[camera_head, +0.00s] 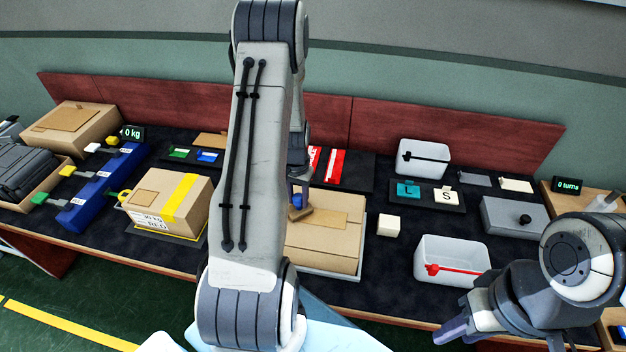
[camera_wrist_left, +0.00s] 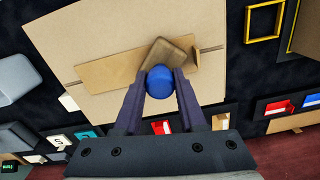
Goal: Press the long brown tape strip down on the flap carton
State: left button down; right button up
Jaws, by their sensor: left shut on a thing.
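The flap carton (camera_head: 322,262) lies in the middle of the table, top facing up; it fills much of the left wrist view (camera_wrist_left: 110,30). The long brown tape strip (camera_wrist_left: 105,73) lies along its seam, and a short piece near its right end (camera_wrist_left: 196,57) looks raised. My left gripper (camera_wrist_left: 159,84) is shut on the blue knob (camera_wrist_left: 160,80) of a brown block (camera_wrist_left: 168,50). The block is over the strip; I cannot tell whether it touches. In the head view my left gripper (camera_head: 300,196) is partly hidden by my arm. My right gripper (camera_head: 452,332) is low at right, its jaws unclear.
A white cube (camera_head: 388,225) stands right of the carton. A white bin with a red latch (camera_head: 450,262) is further right. A taped box (camera_head: 170,205) stands to the left, and red packets (camera_head: 327,164) lie behind. Dark table shows between them.

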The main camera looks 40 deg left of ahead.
pick_arm(q)
jog(key=shift+w+r, duration=0.1)
jog(key=shift+r, duration=0.8)
jog(key=shift+d+r+p, duration=0.1)
jog(key=shift+r+p, duration=2.55)
jog(key=shift+r, duration=0.6)
jog(key=shift+r, duration=0.15)
notch_tip(320, 180, up, 6)
jog(key=p, duration=0.4)
jog(key=shift+p, duration=0.4)
jog(key=shift+f, duration=0.2)
